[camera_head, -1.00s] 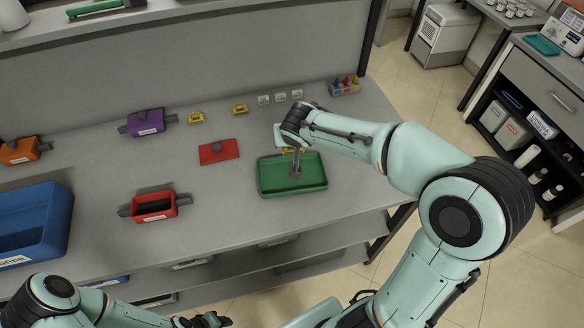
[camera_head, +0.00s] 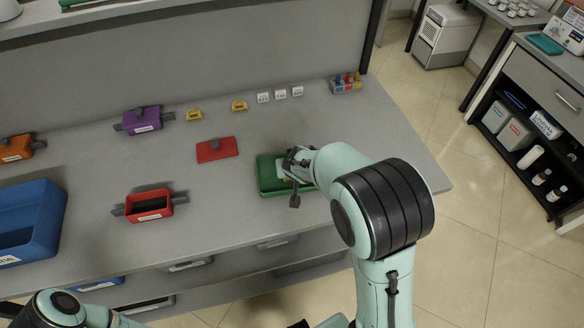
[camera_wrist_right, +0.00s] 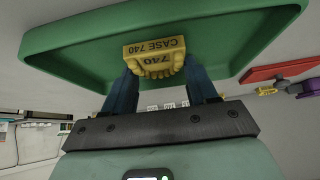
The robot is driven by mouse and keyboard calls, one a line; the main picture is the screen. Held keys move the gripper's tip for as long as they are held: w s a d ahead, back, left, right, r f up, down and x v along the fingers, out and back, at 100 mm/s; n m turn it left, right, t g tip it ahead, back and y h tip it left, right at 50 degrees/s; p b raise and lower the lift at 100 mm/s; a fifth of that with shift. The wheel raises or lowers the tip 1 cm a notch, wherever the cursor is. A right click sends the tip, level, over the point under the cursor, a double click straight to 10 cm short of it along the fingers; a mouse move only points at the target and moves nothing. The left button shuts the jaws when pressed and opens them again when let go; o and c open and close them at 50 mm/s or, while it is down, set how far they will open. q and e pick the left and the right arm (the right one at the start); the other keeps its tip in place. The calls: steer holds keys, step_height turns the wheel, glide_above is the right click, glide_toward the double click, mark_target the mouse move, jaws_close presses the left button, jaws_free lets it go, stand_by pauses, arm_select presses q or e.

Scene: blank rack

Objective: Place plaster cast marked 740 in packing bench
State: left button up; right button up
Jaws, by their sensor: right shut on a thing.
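The yellow plaster cast (camera_wrist_right: 154,59) shows in the right wrist view, with "CASE 740" and "740" on it. My right gripper (camera_wrist_right: 158,85) is shut on it, one blue finger on each side. In the head view, the right gripper is over the green tray (camera_head: 266,187), and my arm hides part of the tray. In the wrist view the cast appears against the green tray (camera_wrist_right: 70,45); I cannot tell whether they touch. The tray lies on the grey bench (camera_head: 225,220). My left gripper is out of view; only its arm shows at the lower left.
Two other yellow casts (camera_head: 194,114) (camera_head: 239,105) sit at the back, beside small white label blocks (camera_head: 281,94). A red lid (camera_head: 217,149), red box (camera_head: 149,205), purple box (camera_head: 142,121) and blue bin (camera_head: 30,210) occupy the bench. The front right is clear.

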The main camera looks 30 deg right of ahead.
steer(key=shift+w, duration=0.1)
steer(key=shift+f, duration=0.15)
steer(key=o, duration=0.8)
steer(key=shift+o, duration=0.2)
